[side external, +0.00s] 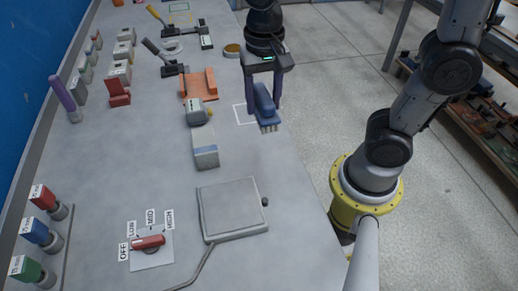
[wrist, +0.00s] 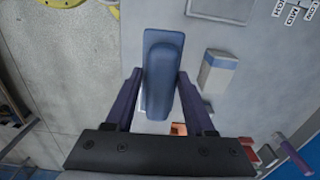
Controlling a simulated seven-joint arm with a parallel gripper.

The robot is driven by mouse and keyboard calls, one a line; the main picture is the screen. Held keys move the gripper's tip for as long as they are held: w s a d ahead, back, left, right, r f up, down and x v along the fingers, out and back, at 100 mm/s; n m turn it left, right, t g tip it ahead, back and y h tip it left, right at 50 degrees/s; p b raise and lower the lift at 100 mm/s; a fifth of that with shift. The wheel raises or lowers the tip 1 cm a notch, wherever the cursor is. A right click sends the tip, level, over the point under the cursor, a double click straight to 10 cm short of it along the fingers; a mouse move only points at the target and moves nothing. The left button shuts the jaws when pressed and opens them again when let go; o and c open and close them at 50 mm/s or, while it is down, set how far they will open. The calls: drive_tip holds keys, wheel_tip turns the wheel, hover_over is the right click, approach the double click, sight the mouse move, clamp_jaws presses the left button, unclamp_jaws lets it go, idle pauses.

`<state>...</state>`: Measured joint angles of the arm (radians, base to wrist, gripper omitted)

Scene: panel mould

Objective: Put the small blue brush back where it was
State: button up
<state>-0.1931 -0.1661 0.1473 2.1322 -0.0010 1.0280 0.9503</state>
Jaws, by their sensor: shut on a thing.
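The small blue brush (side external: 265,107) is held between the purple fingers of my gripper (side external: 265,100), bristles down, near the right edge of the grey table. My gripper is shut on it. In the wrist view the brush's long blue back (wrist: 162,75) lies between the fingertips (wrist: 160,85). A white outlined square (side external: 239,114) is marked on the table just left of and behind the brush. The brush and gripper hide its right part. The brush looks raised above the table, but the height of the gap is hard to tell.
An orange holder (side external: 198,84) lies further back. A flat grey plate (side external: 232,208) and a red-handled dial (side external: 148,243) are nearer the front. The table's right edge is close.

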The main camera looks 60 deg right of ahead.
drive_tip(key=s+d, duration=0.3)
drive_tip(key=s, duration=1)
drive_tip(key=w+f, duration=0.3)
drive_tip(key=w, duration=0.1)
drive_tip(key=w+a+f, duration=0.1)
drive_tip(key=w+f, duration=0.2)
drive_tip(key=w, duration=0.2)
drive_tip(key=w+a+f, duration=0.1)
drive_tip(key=w+f, duration=0.2)
drive_tip(key=w, duration=0.2)
drive_tip(key=shift+f, duration=0.35)
drive_tip(key=shift+w+f, duration=0.1)
drive_tip(key=shift+f, duration=1.6)
drive_tip(key=shift+f, duration=0.15)
drive_tip(key=o, duration=1.2)
